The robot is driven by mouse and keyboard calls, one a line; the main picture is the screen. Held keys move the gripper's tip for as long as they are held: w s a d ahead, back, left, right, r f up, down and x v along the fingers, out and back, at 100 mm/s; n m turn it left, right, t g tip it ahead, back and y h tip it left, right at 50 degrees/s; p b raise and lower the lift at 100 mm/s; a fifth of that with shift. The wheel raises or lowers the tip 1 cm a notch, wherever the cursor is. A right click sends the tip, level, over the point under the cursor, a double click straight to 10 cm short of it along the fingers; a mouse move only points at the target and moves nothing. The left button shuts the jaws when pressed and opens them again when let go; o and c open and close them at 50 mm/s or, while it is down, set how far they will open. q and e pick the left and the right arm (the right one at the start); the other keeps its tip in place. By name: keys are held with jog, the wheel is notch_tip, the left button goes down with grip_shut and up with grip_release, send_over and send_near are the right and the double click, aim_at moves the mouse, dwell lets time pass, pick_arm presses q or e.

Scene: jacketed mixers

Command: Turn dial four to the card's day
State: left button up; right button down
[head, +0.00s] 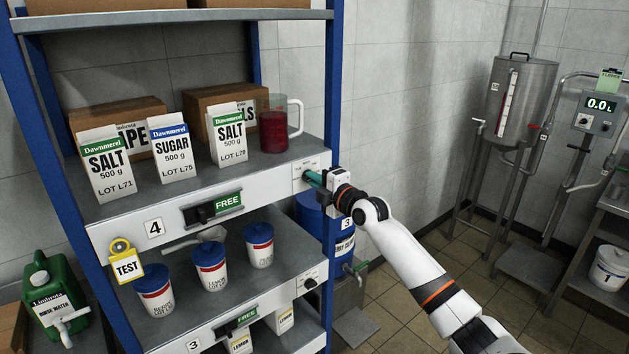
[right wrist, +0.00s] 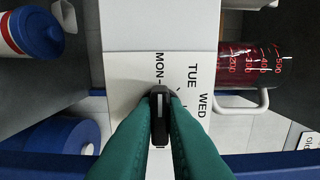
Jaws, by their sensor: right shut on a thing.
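The shelf marked 4 (head: 154,228) has a white front rail, with dial four at its right end. My right gripper (head: 318,179) is at that dial and hides most of it in the head view. In the right wrist view, the green fingers are shut on the black knob of dial four (right wrist: 160,110). MON, TUE and WED are printed on the white plate (right wrist: 140,80) around it, and the fingers hide the rest. The knob's long axis lines up with the MON mark. A yellow TEST tag (head: 125,264) hangs at the rail's left end; no day is readable on it. My left gripper is out of view.
A jug of red liquid (head: 274,128) stands on the shelf just above the dial, beside salt and sugar cartons. A black slider with a green FREE label (head: 228,202) is on the same rail. A blue drum (head: 312,224) stands below and behind my right gripper.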

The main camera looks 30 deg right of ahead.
jog(key=shift+f+m+p, duration=0.15)
jog(key=shift+m+p, duration=0.5)
jog(key=shift+m, duration=12.65)
jog(key=c, duration=1.5)
grip_release()
